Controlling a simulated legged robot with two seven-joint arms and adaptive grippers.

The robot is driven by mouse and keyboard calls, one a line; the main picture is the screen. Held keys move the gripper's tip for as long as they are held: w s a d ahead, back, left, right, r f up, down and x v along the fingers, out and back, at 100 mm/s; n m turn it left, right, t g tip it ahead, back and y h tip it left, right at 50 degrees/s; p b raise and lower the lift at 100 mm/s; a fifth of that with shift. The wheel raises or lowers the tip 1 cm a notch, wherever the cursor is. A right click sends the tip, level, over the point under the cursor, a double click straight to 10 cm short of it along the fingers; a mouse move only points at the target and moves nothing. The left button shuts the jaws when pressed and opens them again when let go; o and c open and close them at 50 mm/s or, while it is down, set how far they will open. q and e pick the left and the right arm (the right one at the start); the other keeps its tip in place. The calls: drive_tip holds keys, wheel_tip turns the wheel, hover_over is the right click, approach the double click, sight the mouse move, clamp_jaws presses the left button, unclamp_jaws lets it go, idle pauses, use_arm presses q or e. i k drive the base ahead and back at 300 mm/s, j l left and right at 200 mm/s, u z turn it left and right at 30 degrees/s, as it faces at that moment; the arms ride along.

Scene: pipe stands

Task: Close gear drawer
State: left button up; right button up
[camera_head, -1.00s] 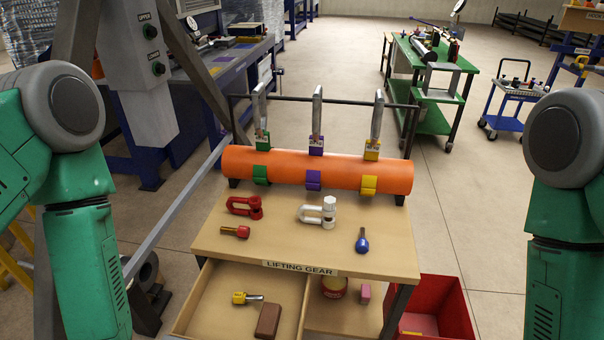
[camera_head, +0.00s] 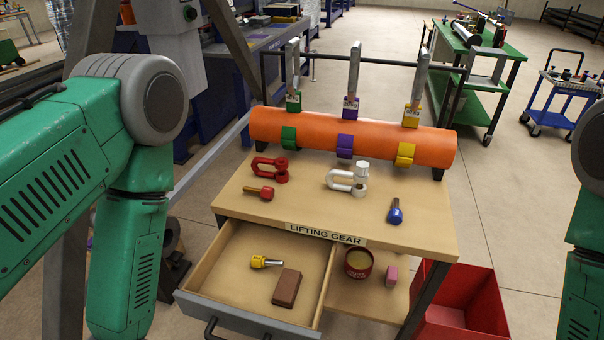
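The gear drawer (camera_head: 230,318) is pulled out at the front left of the wooden stand, under the "LIFTING GEAR" label (camera_head: 325,234). It has a grey front with a dark handle (camera_head: 212,330), partly cut off by the bottom edge. Inside lie a yellow-ended pin (camera_head: 266,262) and a brown block (camera_head: 286,287). My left arm hangs to the left of the drawer and my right arm is at the right edge. Both grippers are below the picture.
The stand top (camera_head: 300,205) bears a red shackle (camera_head: 270,168), a white shackle (camera_head: 348,180), a red pin and a blue pin (camera_head: 395,211). An orange pipe (camera_head: 375,138) lies behind them. A shelf beside the drawer holds a tin (camera_head: 358,263). A red bin (camera_head: 465,305) stands at right.

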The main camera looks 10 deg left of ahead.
sight(224, 289)
drive_tip(key=j+u, duration=0.35)
drive_tip(key=j, duration=0.25)
drive_tip(key=k+l+z, duration=0.15)
drive_tip(key=k+l, duration=0.3)
drive_tip(key=k+l+z, duration=0.2)
drive_tip(key=k+l, duration=0.25)
drive_tip(key=l, duration=0.25)
